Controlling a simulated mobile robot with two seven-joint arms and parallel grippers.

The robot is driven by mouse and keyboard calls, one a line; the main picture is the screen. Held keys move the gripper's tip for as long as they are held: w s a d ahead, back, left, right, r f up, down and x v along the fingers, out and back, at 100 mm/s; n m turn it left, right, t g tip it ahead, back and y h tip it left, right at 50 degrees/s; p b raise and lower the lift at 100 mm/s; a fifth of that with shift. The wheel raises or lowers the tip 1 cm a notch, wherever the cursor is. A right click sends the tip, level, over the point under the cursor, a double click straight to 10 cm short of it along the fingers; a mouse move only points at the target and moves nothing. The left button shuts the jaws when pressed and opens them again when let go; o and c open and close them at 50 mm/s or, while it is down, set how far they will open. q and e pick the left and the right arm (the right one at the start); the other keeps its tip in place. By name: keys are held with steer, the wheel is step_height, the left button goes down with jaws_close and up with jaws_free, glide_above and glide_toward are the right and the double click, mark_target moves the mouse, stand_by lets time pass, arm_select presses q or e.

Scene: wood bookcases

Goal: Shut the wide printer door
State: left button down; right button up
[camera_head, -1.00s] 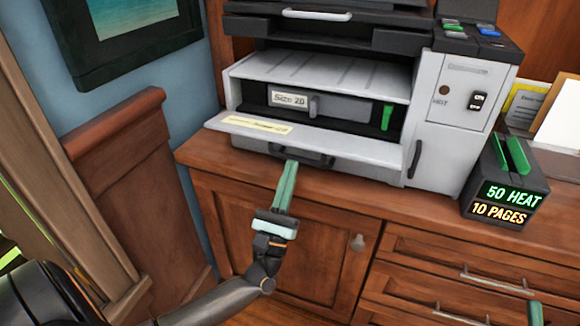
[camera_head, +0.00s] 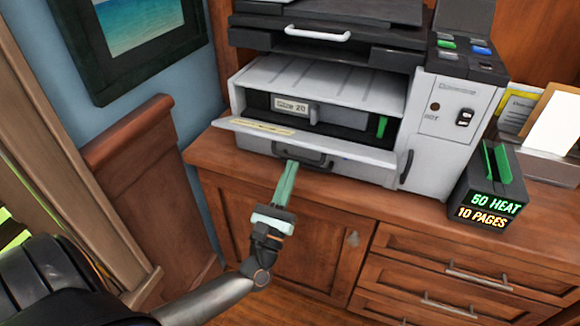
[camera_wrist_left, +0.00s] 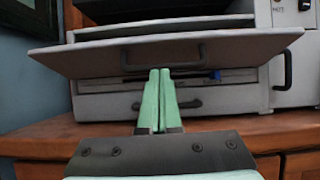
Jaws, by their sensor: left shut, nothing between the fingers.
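The wide printer door (camera_head: 345,150) is a light grey flap with a yellowish label, folded out open at the printer's front. The wrist view shows the door's outer face (camera_wrist_left: 85,60) from below, with a dark handle (camera_wrist_left: 124,56) on it. My left gripper (camera_head: 292,163) is shut and empty, with green fingers pointing at the printer. Its tips (camera_wrist_left: 160,72) lie just below the door's handle in the wrist view; I cannot tell whether they touch the door. My right gripper is not in view.
The printer (camera_head: 453,110) stands on a wooden cabinet (camera_head: 400,205). A dark box (camera_head: 487,187) reading "50 HEAT" and "10 PAGES" stands at its right. Behind the open door is a tray labelled "Size 20" (camera_head: 291,104). A wooden panel (camera_head: 150,180) stands at the left.

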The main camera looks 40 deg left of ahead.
mark_target(295, 141)
arm_select(q)
step_height(295, 141, up, 5)
steer(key=g+h+p, duration=0.1)
steer(key=g+p, duration=0.2)
steer(key=p, duration=0.7)
steer(key=shift+w+r+p, duration=0.25)
steer(key=shift+r+p, duration=0.4)
steer(key=shift+p, duration=0.45)
steer(key=shift+w+a+r+p, duration=0.1)
steer(key=shift+w+r+p, duration=0.2)
steer(key=shift+r, duration=0.25)
steer(key=shift+w+a+r+p, duration=0.1)
steer(key=shift+w+r+p, duration=0.15)
steer(key=shift+r, duration=0.25)
steer(key=shift+w+a+r+p, duration=0.2)
steer(key=shift+w+r+p, duration=0.15)
steer(key=shift+w+r, duration=0.65)
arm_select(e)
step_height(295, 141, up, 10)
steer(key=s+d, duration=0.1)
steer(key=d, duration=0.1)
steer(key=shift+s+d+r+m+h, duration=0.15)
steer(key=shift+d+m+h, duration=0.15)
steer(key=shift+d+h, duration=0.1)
arm_select(q)
steer(key=shift+s, duration=0.1)
